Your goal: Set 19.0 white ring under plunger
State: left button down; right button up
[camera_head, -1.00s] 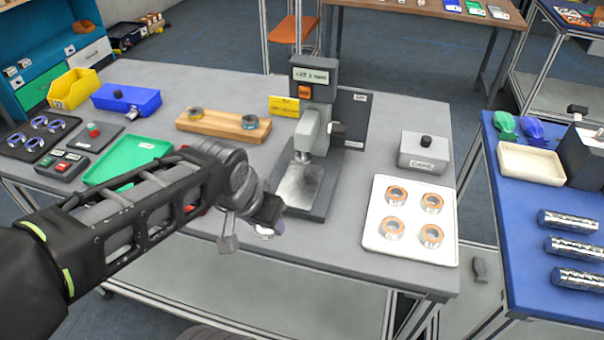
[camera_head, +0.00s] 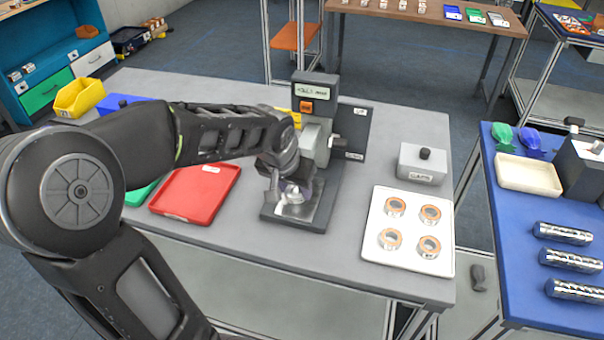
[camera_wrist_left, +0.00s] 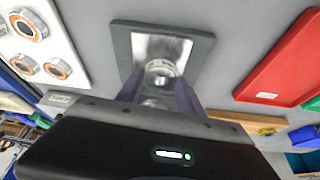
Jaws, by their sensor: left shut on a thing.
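The press (camera_head: 315,92) stands in the middle of the grey table, with a small display and an orange button on its head. Its shiny metal plate (camera_head: 318,205) lies on a dark base; the plate also shows in the wrist view (camera_wrist_left: 178,50). My left gripper (camera_head: 292,196) is over the plate, in front of the press. In the wrist view its purple fingers (camera_wrist_left: 160,90) are shut on a pale, shiny ring (camera_wrist_left: 160,67), which overlaps the plate's near part. I cannot tell whether the ring touches the plate. The arm hides part of the press, and the plunger tip is not clearly visible.
A white tray (camera_head: 375,250) with several orange-centred rings lies right of the press. A grey box (camera_head: 423,165) with a black knob stands behind it. A red tray (camera_head: 205,180) lies left of the press. My arm covers the left part of the table.

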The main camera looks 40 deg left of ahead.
pick_arm(q)
jog(key=w+p, duration=0.1)
jog(key=w, duration=0.1)
jog(key=w+a, duration=0.1)
jog(key=w, duration=0.1)
jog(key=shift+w+p, duration=0.15)
jog(key=shift+p, duration=0.55)
jog(key=shift+f+b, duration=0.7)
jog(key=shift+b, duration=0.15)
jog(key=c, duration=0.7)
grip_release()
jog(key=shift+s+d+f, duration=0.1)
jog(key=shift+s, duration=0.1)
jog(key=shift+c, duration=0.2)
